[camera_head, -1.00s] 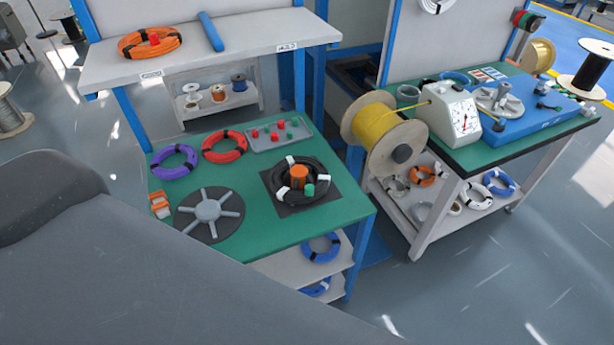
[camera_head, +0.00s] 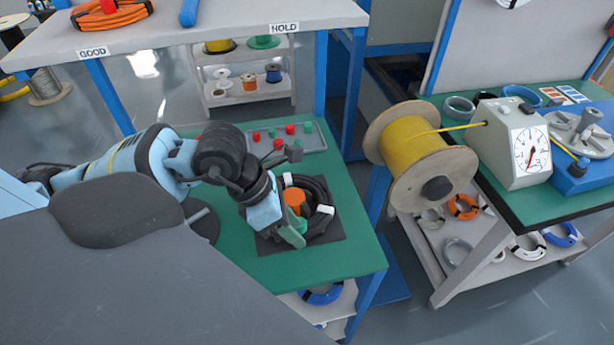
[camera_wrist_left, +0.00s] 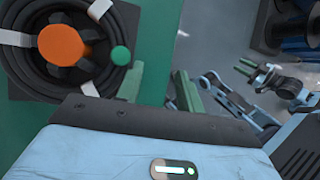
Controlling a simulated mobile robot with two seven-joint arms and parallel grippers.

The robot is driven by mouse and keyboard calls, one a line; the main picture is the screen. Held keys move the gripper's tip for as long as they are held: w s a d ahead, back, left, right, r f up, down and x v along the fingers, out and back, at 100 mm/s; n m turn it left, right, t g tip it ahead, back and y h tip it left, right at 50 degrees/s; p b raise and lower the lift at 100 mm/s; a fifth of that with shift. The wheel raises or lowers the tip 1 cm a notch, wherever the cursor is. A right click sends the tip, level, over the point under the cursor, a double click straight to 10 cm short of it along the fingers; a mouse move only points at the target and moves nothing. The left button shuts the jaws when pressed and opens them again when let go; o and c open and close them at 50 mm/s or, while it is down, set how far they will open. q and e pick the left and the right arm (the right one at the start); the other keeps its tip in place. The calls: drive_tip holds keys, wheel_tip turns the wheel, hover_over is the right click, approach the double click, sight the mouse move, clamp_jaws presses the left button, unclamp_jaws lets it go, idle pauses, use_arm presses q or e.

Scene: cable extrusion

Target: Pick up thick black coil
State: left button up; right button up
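The thick black coil (camera_head: 318,191) with white ties lies on a dark square mat (camera_head: 336,245) on the green table, around an orange core (camera_head: 293,197). The coil also shows at the upper left of the left wrist view (camera_wrist_left: 100,72), with a green knob (camera_wrist_left: 120,55) near its edge. My left gripper (camera_head: 293,236) is over the coil's front-left part in the head view and hides some of it. Its green fingers stand apart and empty in the left wrist view (camera_wrist_left: 158,85), one by the coil's edge.
A tray (camera_head: 312,141) with red and green pieces lies behind the coil. A yellow cable spool (camera_head: 410,150) stands right, beside a gauge box (camera_head: 512,150). The table's front-right corner is clear.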

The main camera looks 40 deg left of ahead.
sight(310, 229)
use_arm(q)
drive_tip(key=a+y, duration=0.1)
drive_tip(key=w+a, duration=0.1)
drive_tip(key=w+a+y, duration=0.1)
drive_tip(key=a, duration=0.1)
drive_tip(key=shift+w+a+r+t+y, duration=0.1)
drive_tip(key=shift+w+r+t+y, duration=0.2)
drive_tip(key=shift+r+t, duration=0.1)
drive_tip(key=shift+x, duration=4)
drive_tip(key=shift+s, duration=0.15)
clamp_jaws()
